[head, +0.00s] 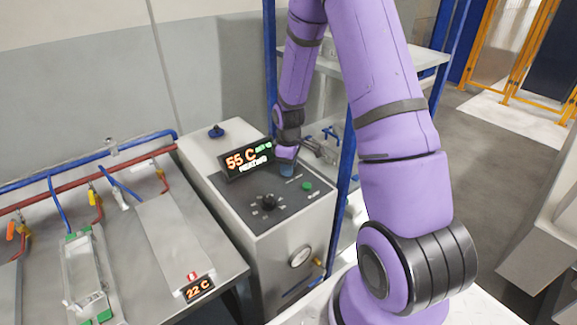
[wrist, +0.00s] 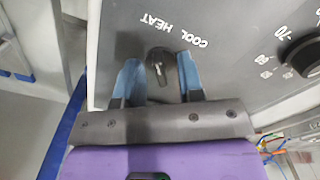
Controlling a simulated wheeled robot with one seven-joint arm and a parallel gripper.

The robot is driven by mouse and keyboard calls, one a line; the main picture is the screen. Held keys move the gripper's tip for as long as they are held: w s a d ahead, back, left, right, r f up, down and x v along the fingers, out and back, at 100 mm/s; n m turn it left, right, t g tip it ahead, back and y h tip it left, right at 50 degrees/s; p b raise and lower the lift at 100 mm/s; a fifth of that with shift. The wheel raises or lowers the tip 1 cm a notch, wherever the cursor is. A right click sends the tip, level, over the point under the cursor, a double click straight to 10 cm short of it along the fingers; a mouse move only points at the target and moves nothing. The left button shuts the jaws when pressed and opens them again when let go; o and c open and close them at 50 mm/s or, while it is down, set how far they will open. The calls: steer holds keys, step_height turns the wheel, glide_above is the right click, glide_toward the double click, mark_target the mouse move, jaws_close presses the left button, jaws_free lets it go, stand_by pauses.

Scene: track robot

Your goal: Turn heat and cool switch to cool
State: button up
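The heat and cool switch (wrist: 159,66) is a dark round knob with a small metallic lever on the machine's dark top panel. The upside-down labels COOL and HEAT (wrist: 172,31) are printed beside it in the wrist view. My gripper (wrist: 159,60) is open, with one blue finger on each side of the switch; I cannot tell whether either touches it. In the head view my gripper (head: 287,166) is low over the panel and hides the switch. The display (head: 248,161) on the machine reads 55 C and HEATING.
A numbered black dial (head: 268,203) and a green button (head: 306,186) sit on the same panel. A blue post (head: 342,180) stands close to my arm. A bench with pipes and a 22 C display (head: 199,288) is at left.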

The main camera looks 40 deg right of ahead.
jaws_close()
steer(key=shift+m, duration=0.4)
steer(key=m, duration=0.6)
steer(key=shift+a, duration=0.1)
steer(key=m, duration=0.7)
stand_by(0.5)
jaws_free()
